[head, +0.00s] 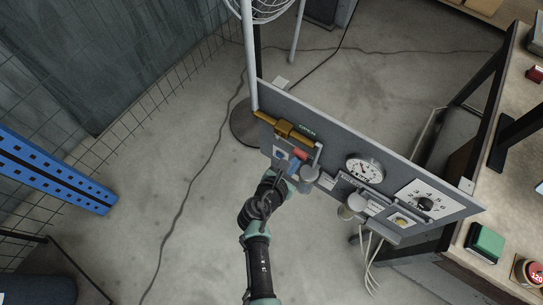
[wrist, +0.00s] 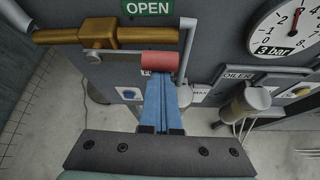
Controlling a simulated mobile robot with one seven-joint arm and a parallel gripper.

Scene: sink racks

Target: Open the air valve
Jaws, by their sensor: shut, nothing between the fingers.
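The air valve is a brass body on a pipe (head: 286,130), mounted on the grey panel; it also shows at the upper left in the wrist view (wrist: 98,34). A green OPEN sign (wrist: 148,7) is above the valve, and in the head view (head: 308,130). My gripper (wrist: 165,82) is shut and empty, its blue fingers together with their tips just below the red handle. Whether they touch it, I cannot tell.
A pressure gauge (head: 365,168) and a numbered dial (head: 427,203) are to the right on the panel. Grey cylindrical fittings (wrist: 252,103) stick out right of my fingers. A workbench (head: 485,240) stands at the right. Open floor lies to the left.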

